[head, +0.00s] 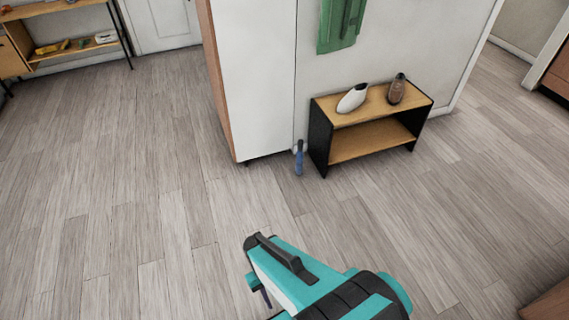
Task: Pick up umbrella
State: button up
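A slim blue object with a dark upper end, which looks like the folded umbrella (299,160), stands nearly upright on the floor. It is in the narrow gap between the white cabinet and the left side of the low shelf. My teal and black arm shows at the bottom centre, well in front of the umbrella and apart from it. I cannot make out gripper fingers on the visible part of the arm.
The low black and wood shelf (372,140) holds a white object (352,98) and a brown bottle-like object (397,90). The tall white cabinet (258,85) stands left of the umbrella. A green cloth (341,22) hangs above. The wooden floor (120,190) in front is clear.

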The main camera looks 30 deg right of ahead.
aim_at(300, 154)
jog(key=u, duration=0.2)
jog(key=i, duration=1)
jog(key=u, duration=0.1)
jog(key=k, duration=0.9)
jog(key=z, duration=0.2)
jog(key=i, duration=0.35)
jog(key=u, duration=0.1)
